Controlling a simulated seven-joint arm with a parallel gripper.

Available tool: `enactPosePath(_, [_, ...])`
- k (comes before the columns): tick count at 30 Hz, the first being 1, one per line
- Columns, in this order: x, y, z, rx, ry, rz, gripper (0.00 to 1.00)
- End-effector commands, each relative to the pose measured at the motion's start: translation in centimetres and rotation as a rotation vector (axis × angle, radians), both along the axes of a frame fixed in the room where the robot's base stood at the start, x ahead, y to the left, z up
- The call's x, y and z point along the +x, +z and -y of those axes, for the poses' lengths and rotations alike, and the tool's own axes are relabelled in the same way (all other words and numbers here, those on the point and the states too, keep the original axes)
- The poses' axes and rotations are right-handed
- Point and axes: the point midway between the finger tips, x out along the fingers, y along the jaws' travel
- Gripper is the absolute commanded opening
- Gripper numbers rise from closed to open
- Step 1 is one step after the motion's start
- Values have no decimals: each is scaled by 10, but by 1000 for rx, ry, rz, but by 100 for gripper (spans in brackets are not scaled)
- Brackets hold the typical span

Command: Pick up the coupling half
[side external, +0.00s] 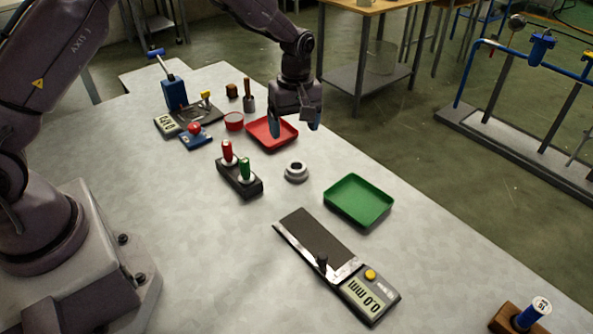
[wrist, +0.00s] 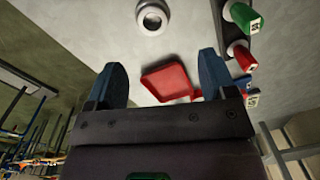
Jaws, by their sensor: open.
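The coupling half (side external: 296,172) looks like a small grey ring-shaped piece with a raised collar and a dark central hole. It lies flat on the grey table between the red and green trays. In the wrist view it shows at the top edge (wrist: 152,17), beyond my fingertips. My gripper (side external: 295,125) points down, with its two blue fingers spread and nothing between them. It hangs above the table near the red tray, behind the coupling half in the side view and apart from it. The fingers also show in the wrist view (wrist: 162,66).
A red tray (side external: 262,141) lies below my gripper. A green tray (side external: 357,218) is at right. A black block with red and green handled pieces (side external: 239,180) stands left of the coupling half. A digital gauge (side external: 372,296) lies in front. Table around the coupling half is clear.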

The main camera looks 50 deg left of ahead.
Motion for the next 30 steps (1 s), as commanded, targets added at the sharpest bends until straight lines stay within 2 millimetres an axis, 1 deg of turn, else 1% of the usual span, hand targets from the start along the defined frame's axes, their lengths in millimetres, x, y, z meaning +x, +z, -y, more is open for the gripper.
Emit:
enactPosePath(1, [10, 6, 0, 2, 64, 27, 77])
enactPosePath(3, [16, 11, 0, 1, 147, 48, 77])
enactPosePath(8, [15, 9, 0, 3, 260, 48, 77])
enactPosePath(11, [15, -2, 0, 5, 276, 44, 77])
enactPosePath(15, [14, -30, 1, 4, 273, 42, 77])
enactPosePath(19, [14, -52, 0, 4, 273, 44, 77])
enactPosePath(22, [14, -62, 0, 4, 272, 46, 77])
enactPosePath(26, [13, -69, 0, 4, 272, 47, 77])
enactPosePath(30, [8, -88, 0, 3, 272, 44, 77])
